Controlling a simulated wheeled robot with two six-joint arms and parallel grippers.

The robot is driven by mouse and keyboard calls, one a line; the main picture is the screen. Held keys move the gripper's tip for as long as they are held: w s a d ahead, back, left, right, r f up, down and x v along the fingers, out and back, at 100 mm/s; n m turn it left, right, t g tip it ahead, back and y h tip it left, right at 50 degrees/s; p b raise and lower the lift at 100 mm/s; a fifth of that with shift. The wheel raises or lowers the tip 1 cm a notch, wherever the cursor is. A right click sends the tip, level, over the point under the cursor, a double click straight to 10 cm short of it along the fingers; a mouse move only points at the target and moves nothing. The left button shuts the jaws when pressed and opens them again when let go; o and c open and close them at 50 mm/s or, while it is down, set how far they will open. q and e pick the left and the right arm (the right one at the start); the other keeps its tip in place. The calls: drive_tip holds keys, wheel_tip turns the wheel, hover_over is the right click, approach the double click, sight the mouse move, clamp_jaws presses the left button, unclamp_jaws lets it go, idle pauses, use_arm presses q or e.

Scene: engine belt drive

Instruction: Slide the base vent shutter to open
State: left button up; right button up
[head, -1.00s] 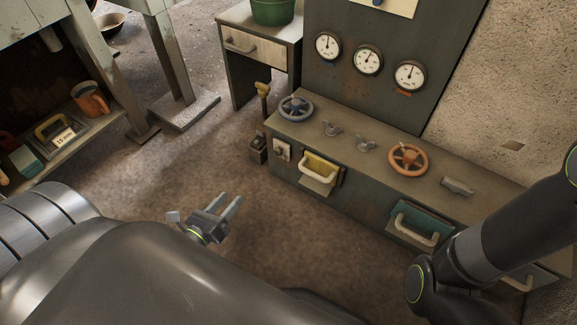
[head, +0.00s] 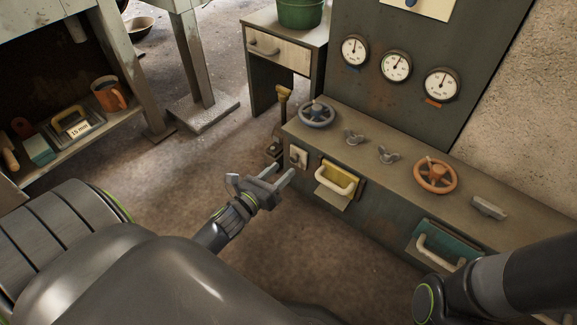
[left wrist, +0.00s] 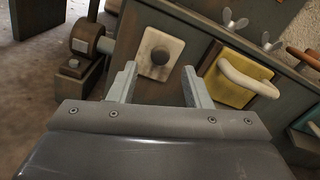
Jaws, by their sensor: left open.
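A small cream plate with a dark round knob (head: 299,157) is on the front of the grey base cabinet, at its left end; I take it for the vent shutter. In the left wrist view the plate (left wrist: 174,46) is straight ahead, its knob near its middle. My left gripper (head: 284,170) is open and empty, just in front of and a little below the plate in the head view. In the left wrist view its two fingers (left wrist: 160,76) point towards the plate, with the knob seen between and beyond them. My right gripper is not in view.
Right of the plate is a yellow drawer (head: 332,181) with a cream handle, then a teal drawer (head: 447,243). A lever post (head: 283,103) stands left of the cabinet. A grey handwheel (head: 317,114) and orange handwheel (head: 435,175) sit on top.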

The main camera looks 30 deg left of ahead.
sight(292, 160)
use_arm(q)
drive_tip(key=shift+w+d, duration=0.15)
drive_tip(key=shift+w, duration=1.95)
clamp_jaws()
